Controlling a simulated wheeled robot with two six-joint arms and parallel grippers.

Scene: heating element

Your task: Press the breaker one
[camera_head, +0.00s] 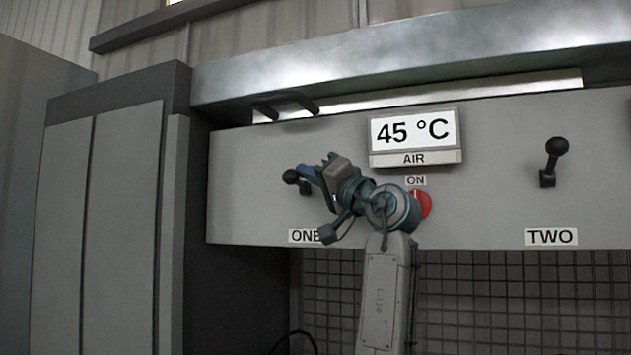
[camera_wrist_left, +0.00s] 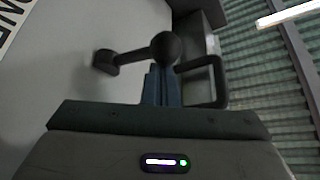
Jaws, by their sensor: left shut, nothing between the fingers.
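Breaker one is a black lever with a ball knob (camera_head: 290,176) on the grey panel, above the label ONE (camera_head: 303,235). In the left wrist view its ball (camera_wrist_left: 166,46) and stem show, with its base (camera_wrist_left: 105,62) to the left. My left gripper (camera_head: 304,171) is shut and empty, its blue fingertips right beside the ball; in the wrist view the fingers (camera_wrist_left: 161,86) point at the ball. I cannot tell whether they touch it. My gripper hides part of the lever's base and my arm covers the end of the ONE label. My right gripper is not in view.
A second lever (camera_head: 555,155) stands up above the label TWO (camera_head: 551,236). A display (camera_head: 413,131) reads 45 °C, above a red knob (camera_head: 424,204) marked ON, partly behind my arm. A black handle (camera_head: 287,104) juts out above breaker one.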

